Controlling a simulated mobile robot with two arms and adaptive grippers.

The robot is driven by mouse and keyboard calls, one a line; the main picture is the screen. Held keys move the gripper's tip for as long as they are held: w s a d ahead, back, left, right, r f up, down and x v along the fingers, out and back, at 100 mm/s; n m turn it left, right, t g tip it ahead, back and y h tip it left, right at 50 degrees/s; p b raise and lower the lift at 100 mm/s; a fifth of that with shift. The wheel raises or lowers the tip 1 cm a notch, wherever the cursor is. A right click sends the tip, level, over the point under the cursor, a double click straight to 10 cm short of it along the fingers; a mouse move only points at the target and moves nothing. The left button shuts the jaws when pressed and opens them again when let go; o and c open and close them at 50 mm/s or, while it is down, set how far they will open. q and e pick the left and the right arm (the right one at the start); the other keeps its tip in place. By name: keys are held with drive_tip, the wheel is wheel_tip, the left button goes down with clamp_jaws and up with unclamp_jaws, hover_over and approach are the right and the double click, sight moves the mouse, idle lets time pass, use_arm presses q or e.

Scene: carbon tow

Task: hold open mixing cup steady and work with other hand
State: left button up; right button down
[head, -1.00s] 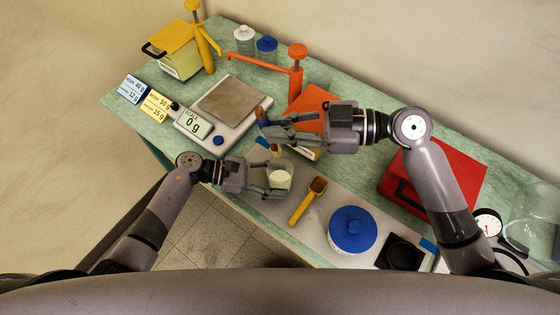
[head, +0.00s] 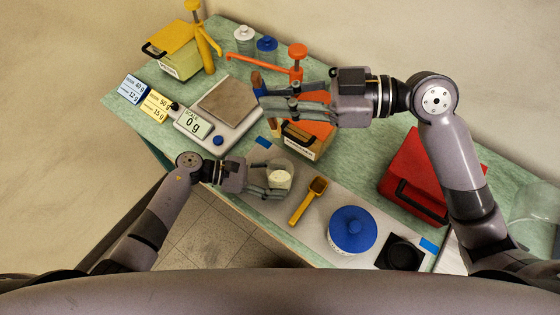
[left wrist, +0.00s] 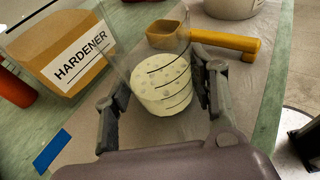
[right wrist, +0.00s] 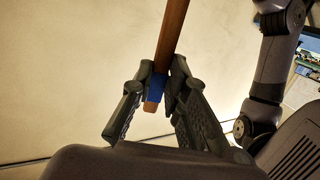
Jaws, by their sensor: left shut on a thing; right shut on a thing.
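The clear mixing cup (head: 279,180) holds a pale cream mass marked by dark lines. It stands upright on the grey mat in the head view, and its open top faces up in the left wrist view (left wrist: 163,88). My left gripper (head: 272,181) is shut around the cup, a finger on each side. My right gripper (head: 268,97) is shut on a wooden stick (right wrist: 172,35) with a blue band, raised in the air above and beyond the cup. The stick is clear of the cup. Its lower end is partly hidden in the head view.
A scale (head: 195,126) reading 0 g is up-left. The hardener box (head: 302,146) stands behind the cup, below my right gripper. A red case (head: 415,175) is at right.

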drive_tip(key=s+d, duration=0.8)
drive_tip(key=s, duration=0.1)
idle(0.7)
use_arm(q)
drive_tip(key=o, duration=0.6)
use_arm(e)
drive_tip(key=shift+w, duration=0.1)
use_arm(q)
drive_tip(key=shift+r, duration=0.15)
drive_tip(key=shift+r, duration=0.6)
drive_tip(key=shift+o, duration=0.6)
